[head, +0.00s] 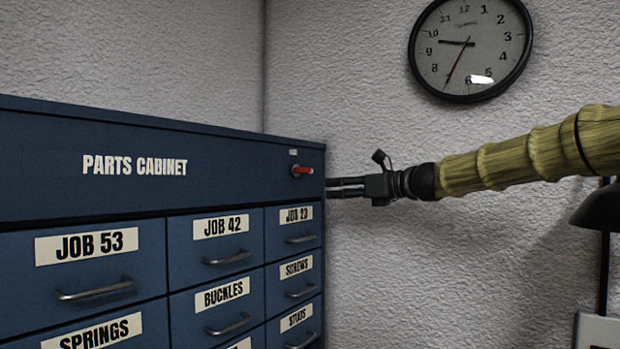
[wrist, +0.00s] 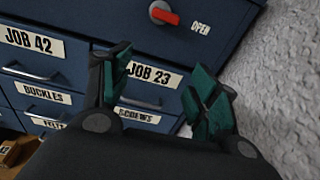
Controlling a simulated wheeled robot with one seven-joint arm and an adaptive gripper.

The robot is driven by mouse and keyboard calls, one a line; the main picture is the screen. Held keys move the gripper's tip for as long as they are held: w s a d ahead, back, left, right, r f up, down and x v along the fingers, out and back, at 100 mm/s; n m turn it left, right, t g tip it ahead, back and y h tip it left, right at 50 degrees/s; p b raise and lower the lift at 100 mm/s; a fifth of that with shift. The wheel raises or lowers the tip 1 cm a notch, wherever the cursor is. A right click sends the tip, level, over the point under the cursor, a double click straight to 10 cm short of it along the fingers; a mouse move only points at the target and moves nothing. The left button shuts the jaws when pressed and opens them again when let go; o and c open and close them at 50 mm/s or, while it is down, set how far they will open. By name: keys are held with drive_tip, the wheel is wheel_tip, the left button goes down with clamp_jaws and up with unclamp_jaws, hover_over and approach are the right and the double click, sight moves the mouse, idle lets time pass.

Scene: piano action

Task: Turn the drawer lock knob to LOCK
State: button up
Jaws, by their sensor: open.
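The drawer lock knob (head: 301,170) is a small red lever on the upper right of the blue parts cabinet (head: 230,160). In the wrist view the red knob (wrist: 163,14) sits on a round pale base, its lever pointing right toward the word OPEN (wrist: 201,28). My gripper (head: 330,187) is at the cabinet's right edge in the head view, just right of and slightly below the knob. In the wrist view my gripper (wrist: 162,92) has its green-padded fingers spread apart, with nothing between them. The knob lies beyond the fingertips, apart from them. No LOCK label shows.
Labelled drawers with metal handles, such as the JOB 23 drawer (head: 299,230), lie below the knob. A textured wall (head: 365,90) stands behind and to the right. A round clock (head: 470,50) hangs high on it. A dark lamp (head: 597,210) is at far right.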

approach(307, 170)
drive_tip(key=d, duration=0.2)
drive_tip(key=shift+y, duration=0.4)
drive_tip(key=p+x, duration=0.1)
drive_tip(key=x, duration=0.2)
drive_tip(key=p+x, duration=0.1)
drive_tip(key=x, duration=0.1)
drive_tip(key=p+x, duration=0.2)
drive_tip(key=x, duration=0.1)
drive_tip(key=shift+s+a+f, duration=0.15)
drive_tip(key=shift+s+a, duration=0.05)
drive_tip(key=shift+a, duration=0.35)
drive_tip(key=shift+p+x, duration=0.3)
drive_tip(key=shift+x, duration=0.7)
drive_tip(key=shift+f, duration=0.15)
drive_tip(key=c, duration=1)
